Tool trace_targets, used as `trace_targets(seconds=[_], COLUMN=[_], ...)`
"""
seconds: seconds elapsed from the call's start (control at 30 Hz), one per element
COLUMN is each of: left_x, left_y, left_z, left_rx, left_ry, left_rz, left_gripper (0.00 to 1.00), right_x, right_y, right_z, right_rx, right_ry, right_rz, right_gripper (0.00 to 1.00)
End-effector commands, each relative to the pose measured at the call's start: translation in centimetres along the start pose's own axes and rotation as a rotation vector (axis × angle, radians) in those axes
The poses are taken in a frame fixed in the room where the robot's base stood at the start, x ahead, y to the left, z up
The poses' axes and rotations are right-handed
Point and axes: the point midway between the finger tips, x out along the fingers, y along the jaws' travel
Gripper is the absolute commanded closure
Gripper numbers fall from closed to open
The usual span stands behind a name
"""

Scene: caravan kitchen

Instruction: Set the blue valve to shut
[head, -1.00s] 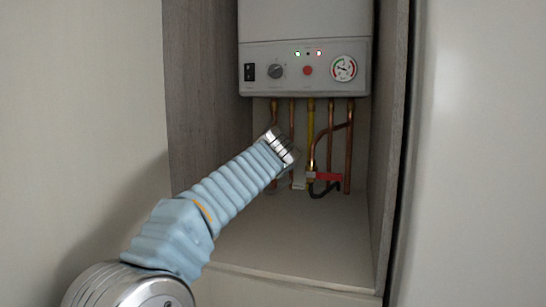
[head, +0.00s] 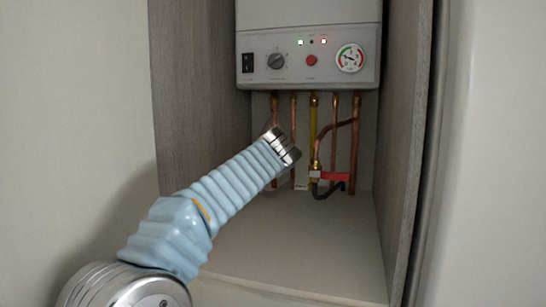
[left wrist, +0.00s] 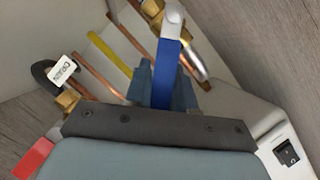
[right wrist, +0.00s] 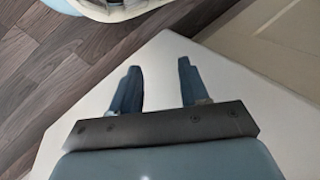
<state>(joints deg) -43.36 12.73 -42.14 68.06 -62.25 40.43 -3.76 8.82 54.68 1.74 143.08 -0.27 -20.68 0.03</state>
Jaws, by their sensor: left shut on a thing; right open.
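The blue valve's lever (left wrist: 164,82) shows in the left wrist view as a flat blue bar with a pale grey end at the top, near brass and silver pipe fittings (left wrist: 196,62). My left gripper (left wrist: 163,75) is shut on this lever, one finger on each side. In the head view my left arm reaches up to the pipes under the boiler, and its wrist hides the gripper and the blue valve. My right gripper (right wrist: 158,68) is open and empty above a white surface, seen in the right wrist view.
The white boiler (head: 308,55) hangs above copper pipes and a yellow pipe (head: 313,115). A red lever (head: 335,176) sits right of my wrist; a DRAIN tag (left wrist: 62,69) shows in the left wrist view. Wood-grain walls (head: 200,90) enclose the niche; its floor (head: 290,240) is clear.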

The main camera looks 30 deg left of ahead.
Motion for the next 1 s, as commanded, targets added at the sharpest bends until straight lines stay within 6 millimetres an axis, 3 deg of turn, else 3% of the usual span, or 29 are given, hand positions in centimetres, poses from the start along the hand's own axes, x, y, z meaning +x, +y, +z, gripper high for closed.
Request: trace_targets(seconds=[0.43, 1.0], left_x=[0.1, 0.4], left_y=[0.4, 3.1], left_z=[0.1, 0.9], left_rx=[0.028, 0.384], left_ry=[0.000, -0.001], left_rz=[-0.012, -0.158], left_gripper=[1.00, 1.00], right_x=[0.7, 6.5], right_y=[0.3, 4.0], right_z=[0.0, -0.7], right_rx=[0.000, 0.021], right_ry=[0.001, 0.023], right_rz=[0.000, 0.021], right_gripper=[0.55, 0.55])
